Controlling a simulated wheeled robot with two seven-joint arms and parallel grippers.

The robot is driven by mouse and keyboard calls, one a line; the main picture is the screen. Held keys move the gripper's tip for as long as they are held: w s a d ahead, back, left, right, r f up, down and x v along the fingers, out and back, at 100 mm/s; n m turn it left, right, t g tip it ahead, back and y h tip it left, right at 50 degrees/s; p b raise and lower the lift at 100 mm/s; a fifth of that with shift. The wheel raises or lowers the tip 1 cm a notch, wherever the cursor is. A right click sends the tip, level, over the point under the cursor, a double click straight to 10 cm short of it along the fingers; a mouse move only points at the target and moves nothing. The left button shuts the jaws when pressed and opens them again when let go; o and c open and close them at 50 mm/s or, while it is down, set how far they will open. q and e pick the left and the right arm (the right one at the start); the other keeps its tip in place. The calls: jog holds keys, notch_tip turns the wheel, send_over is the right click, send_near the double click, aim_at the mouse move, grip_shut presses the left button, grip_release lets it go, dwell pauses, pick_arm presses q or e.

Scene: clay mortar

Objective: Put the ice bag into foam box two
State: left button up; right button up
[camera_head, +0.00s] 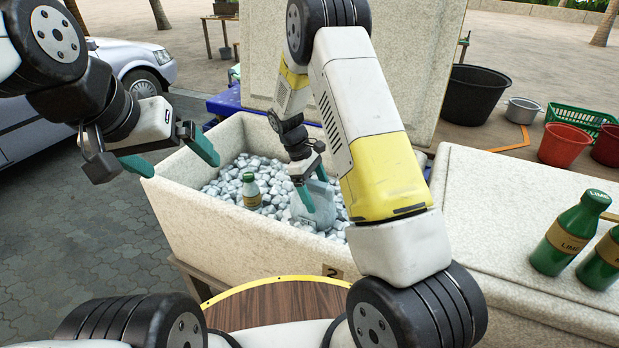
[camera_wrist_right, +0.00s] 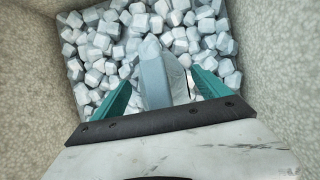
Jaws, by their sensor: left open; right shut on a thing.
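The foam box marked 2 (camera_head: 190,215) stands open in front of me, with ice cubes (camera_head: 225,187) covering its bottom. The pale blue ice bag (camera_head: 322,205) is inside the box, low over the ice; whether it touches the cubes is hard to tell. My right gripper (camera_head: 317,190) reaches down into the box and is shut on the bag. In the right wrist view the ice bag (camera_wrist_right: 160,75) sits between the teal fingers (camera_wrist_right: 160,95). My left gripper (camera_head: 177,158) is open and empty above the box's left rim.
A green bottle (camera_head: 251,192) stands in the ice left of the bag. A closed foam box (camera_head: 500,220) on the right carries green lime bottles (camera_head: 571,235). Behind are a black tub (camera_head: 470,92), a pot (camera_head: 522,110) and a red bucket (camera_head: 563,145). A car (camera_head: 130,60) is at left.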

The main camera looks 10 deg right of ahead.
jog(key=shift+f, duration=0.1)
jog(key=o, duration=1.9)
jog(key=v, duration=1.1)
jog(key=shift+r, duration=0.4)
jog(key=s+d+r+m+t+y, duration=0.2)
jog(key=s+r+m, duration=0.1)
jog(key=s+r, duration=0.4)
jog(key=s+d+r+m+t+y, duration=0.2)
jog(key=s+r, duration=0.2)
jog(key=r, duration=0.5)
jog(key=s+r+m+t, duration=0.1)
jog(key=s+m, duration=0.1)
jog(key=s, duration=0.3)
jog(key=s+r+m+t+y, duration=0.1)
jog(key=s+t, duration=0.1)
jog(key=s, duration=0.3)
jog(key=s+d+r+m+t+y, duration=0.1)
jog(key=s+m, duration=0.1)
jog(key=s, duration=0.3)
jog(key=shift+s+r+m+t, duration=0.15)
jog(key=shift+r+m+t, duration=0.15)
jog(key=shift+t, duration=0.1)
